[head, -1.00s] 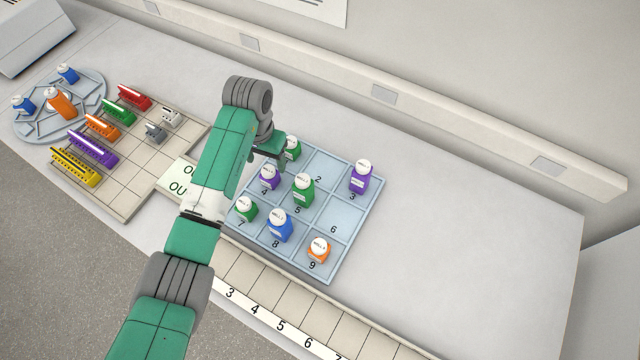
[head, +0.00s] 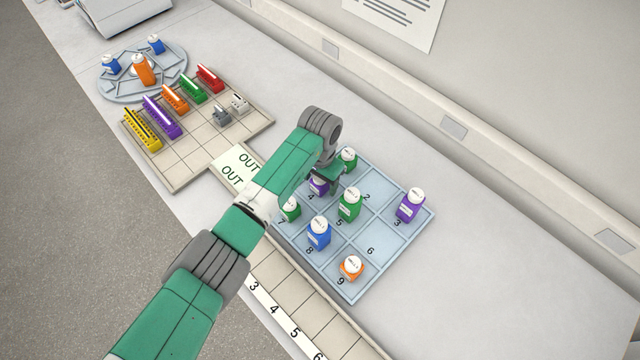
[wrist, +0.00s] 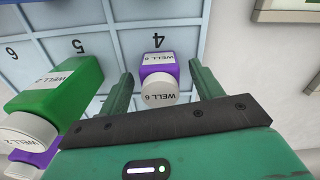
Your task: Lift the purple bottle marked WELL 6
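The purple bottle marked WELL 6 (wrist: 158,92) stands upright with a white cap in compartment 4 of the blue tray (head: 385,262). In the head view the purple bottle (head: 318,187) is partly hidden by my gripper (head: 326,181). In the wrist view my gripper (wrist: 160,72) is open, with one finger on each side of the bottle. A gap shows between the bottle and each finger, so nothing is held.
A green bottle (head: 349,204) stands close by in compartment 5. Other tray bottles are green (head: 347,160), blue (head: 319,233), orange (head: 351,268) and purple (head: 410,205). Compartments 2 and 6 are empty. Coloured racks stand on the beige grid (head: 190,160) at left.

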